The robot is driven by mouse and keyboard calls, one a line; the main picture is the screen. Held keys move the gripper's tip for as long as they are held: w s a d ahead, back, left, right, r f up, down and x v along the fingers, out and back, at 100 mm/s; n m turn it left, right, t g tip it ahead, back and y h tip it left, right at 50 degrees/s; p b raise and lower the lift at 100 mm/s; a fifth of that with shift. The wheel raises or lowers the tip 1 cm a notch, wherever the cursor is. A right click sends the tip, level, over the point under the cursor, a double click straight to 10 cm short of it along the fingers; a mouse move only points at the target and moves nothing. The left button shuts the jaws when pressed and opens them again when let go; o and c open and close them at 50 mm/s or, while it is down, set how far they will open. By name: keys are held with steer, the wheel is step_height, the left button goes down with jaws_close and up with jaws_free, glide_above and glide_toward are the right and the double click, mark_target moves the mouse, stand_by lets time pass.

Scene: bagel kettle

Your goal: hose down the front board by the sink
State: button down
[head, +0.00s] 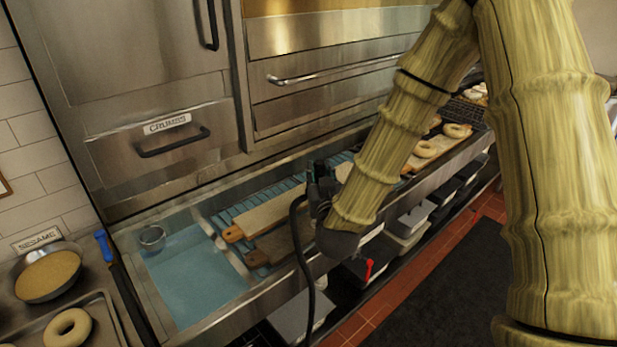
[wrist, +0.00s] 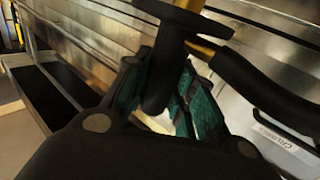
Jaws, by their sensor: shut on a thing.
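My gripper (wrist: 165,100) is shut on the black spray nozzle (wrist: 160,78) of a hose, seen between its teal-padded fingers in the wrist view. In the head view my gripper (head: 322,188) is dark and partly hidden behind my arm, above the right part of the boards. The black hose (head: 303,255) hangs down from it in front of the counter. The front board (head: 282,245) is dark brown and lies beside the sink (head: 195,275). My arm and the hose cover its right part. I cannot make out any water spray.
A paler board (head: 265,216) lies just behind the front board on a blue slatted rack (head: 240,207). A small metal cup (head: 152,238) stands at the sink's back left. Bagels (head: 426,149) lie on boards farther right. White bins (head: 408,222) sit under the counter.

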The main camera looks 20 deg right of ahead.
steer(key=w+d+p, duration=0.3)
steer(key=w+d, duration=0.2)
steer(key=d, duration=0.8)
steer(key=w+d+p, duration=0.2)
steer(key=w+d, duration=0.4)
steer(key=d, duration=0.7)
steer(key=s+a+b, duration=0.2)
steer(key=s+a, duration=0.6)
steer(key=a, duration=1.1)
steer(key=s+a+b, duration=0.2)
steer(key=s+a, duration=0.6)
steer(key=a, duration=1.1)
steer(key=s+a+b, duration=0.3)
steer(key=s+a, duration=0.5)
steer(key=a, duration=1.1)
steer(key=shift+a, duration=0.4)
steer(key=shift+s, duration=0.1)
